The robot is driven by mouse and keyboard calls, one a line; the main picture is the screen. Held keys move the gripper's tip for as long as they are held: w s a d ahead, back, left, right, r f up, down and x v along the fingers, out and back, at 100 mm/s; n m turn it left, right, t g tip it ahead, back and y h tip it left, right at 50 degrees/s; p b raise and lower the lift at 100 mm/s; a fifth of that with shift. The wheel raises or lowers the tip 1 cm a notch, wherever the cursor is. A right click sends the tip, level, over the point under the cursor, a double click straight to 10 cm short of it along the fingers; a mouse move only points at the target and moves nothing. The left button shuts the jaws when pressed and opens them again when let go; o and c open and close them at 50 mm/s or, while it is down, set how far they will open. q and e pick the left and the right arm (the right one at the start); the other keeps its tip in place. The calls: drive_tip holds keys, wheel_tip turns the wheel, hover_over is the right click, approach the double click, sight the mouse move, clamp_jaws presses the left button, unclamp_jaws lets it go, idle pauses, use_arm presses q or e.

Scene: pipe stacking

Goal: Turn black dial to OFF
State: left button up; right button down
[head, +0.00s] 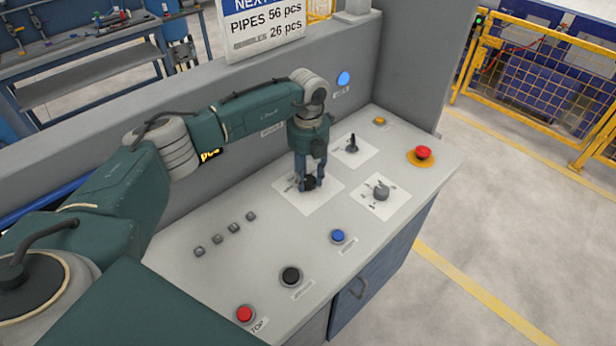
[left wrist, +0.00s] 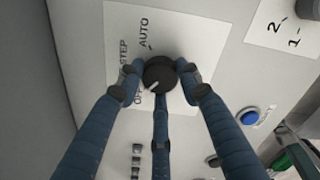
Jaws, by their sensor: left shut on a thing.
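The black dial (head: 309,184) sits on a white label plate on the sloped grey control panel. In the left wrist view the dial (left wrist: 158,73) shows a pale pointer mark toward the lower left, near the partly hidden word that starts with "O". The words STEP and AUTO are printed further round the plate. My left gripper (head: 308,178) points down over the dial, and in the left wrist view its blue fingers (left wrist: 160,85) are closed around it from several sides. My right gripper is in neither view.
A grey knob (head: 381,192) and a black lever switch (head: 352,144) stand close to the right of the dial. A red emergency button (head: 422,153) is at the panel's right end. Blue (head: 338,236), black (head: 291,275) and red (head: 245,314) buttons line the front. A wall rises behind.

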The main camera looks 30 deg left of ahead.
sight(308, 179)
use_arm(q)
drive_tip(key=shift+w+r+n, duration=0.15)
drive_tip(key=shift+r+n, duration=0.05)
drive_tip(key=shift+n, duration=0.4)
drive_tip(key=o, duration=1)
drive_tip(key=shift+o, duration=0.7)
drive_tip(key=shift+f, duration=0.1)
wheel_tip(308, 179, up, 12)
